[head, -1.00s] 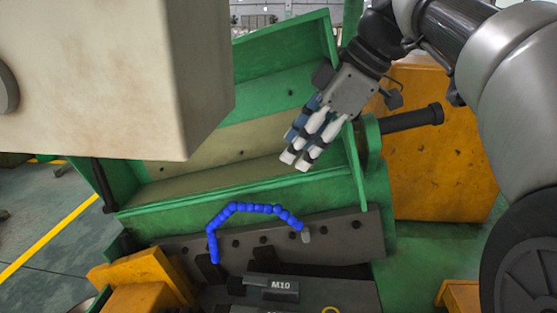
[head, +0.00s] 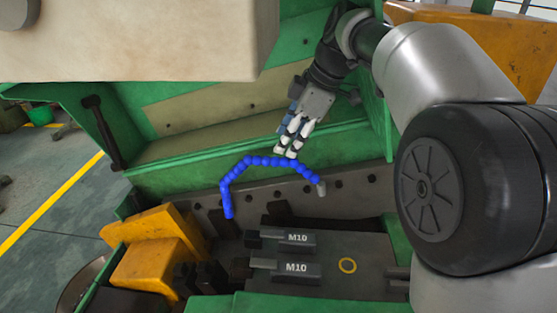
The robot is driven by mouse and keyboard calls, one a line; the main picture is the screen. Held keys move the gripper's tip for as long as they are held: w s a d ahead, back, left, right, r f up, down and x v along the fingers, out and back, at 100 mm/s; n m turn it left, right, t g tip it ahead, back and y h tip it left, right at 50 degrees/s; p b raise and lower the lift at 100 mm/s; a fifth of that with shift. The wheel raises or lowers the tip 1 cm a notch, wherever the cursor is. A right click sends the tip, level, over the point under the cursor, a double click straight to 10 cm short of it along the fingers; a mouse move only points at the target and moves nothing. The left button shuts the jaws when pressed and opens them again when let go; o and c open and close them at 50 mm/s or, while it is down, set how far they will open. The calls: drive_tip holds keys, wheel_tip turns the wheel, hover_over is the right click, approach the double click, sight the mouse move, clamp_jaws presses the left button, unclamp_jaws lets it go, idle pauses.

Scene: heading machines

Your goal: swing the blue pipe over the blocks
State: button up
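The blue pipe (head: 262,161) is a segmented, arched hose in the head view. Its left end hangs down near a dark bar, and its right end has a grey tip (head: 322,188). Two dark blocks marked M10, the upper one (head: 285,240) and the lower one (head: 290,270), lie on the grey bed below the arch. My gripper (head: 285,153) points down just above the top right of the arch. Its fingertips look close together, right by the pipe; I cannot tell whether they touch it or how far they are open.
A large beige housing (head: 140,40) fills the upper left. A green machine wall (head: 170,180) stands behind the pipe. A dark bar with holes (head: 365,190) runs below it. Yellow parts (head: 150,250) sit at lower left.

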sight(277, 158)
drive_tip(key=b+x, duration=0.1)
drive_tip(key=x, duration=0.6)
drive_tip(key=shift+r, duration=0.1)
drive_tip(key=shift+c, duration=0.6)
clamp_jaws()
